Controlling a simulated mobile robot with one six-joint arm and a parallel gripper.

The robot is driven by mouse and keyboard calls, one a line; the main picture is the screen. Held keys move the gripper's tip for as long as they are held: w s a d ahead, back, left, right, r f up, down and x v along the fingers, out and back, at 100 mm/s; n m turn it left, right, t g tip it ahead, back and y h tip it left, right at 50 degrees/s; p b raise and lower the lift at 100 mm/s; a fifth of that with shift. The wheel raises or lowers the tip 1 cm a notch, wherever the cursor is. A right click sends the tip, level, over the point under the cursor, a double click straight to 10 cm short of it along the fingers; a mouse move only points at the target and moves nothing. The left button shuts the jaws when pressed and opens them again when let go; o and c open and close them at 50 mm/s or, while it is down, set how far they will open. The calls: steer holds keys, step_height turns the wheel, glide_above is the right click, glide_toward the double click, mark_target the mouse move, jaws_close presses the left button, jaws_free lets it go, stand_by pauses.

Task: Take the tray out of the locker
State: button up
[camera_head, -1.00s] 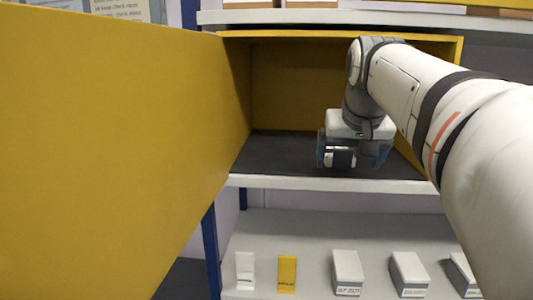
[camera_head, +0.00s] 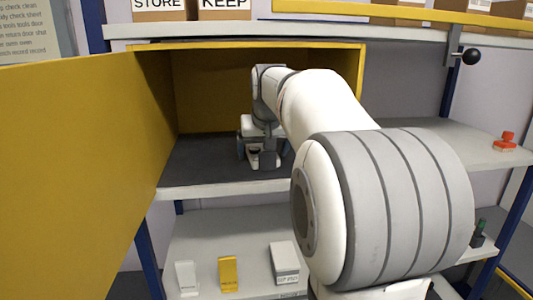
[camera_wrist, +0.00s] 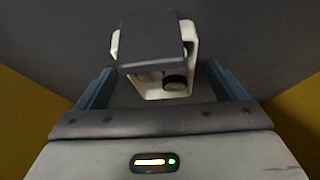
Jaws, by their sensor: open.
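The yellow locker (camera_head: 262,47) stands open on the shelf, with a dark grey floor inside. My gripper (camera_head: 257,152) is inside it, low over the floor. In the wrist view my gripper (camera_wrist: 160,75) is open, with one blue-grey finger on each side of a small white tray (camera_wrist: 165,93). A dark grey block (camera_wrist: 150,40) covers much of the tray, and a dark round piece (camera_wrist: 175,82) shows beside it. I cannot tell whether the fingers touch the tray. In the head view the fingers mostly hide the tray.
The open yellow door (camera_head: 75,160) fills the left side. The lower shelf (camera_head: 205,235) holds a white piece (camera_head: 187,277), a yellow piece (camera_head: 228,274) and a grey-white box (camera_head: 284,262). A red object (camera_head: 505,142) sits on the right shelf.

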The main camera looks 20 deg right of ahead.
steer(key=shift+f, duration=0.15)
steer(key=c, duration=1)
steer(key=shift+c, duration=0.7)
steer(key=shift+r, duration=0.25)
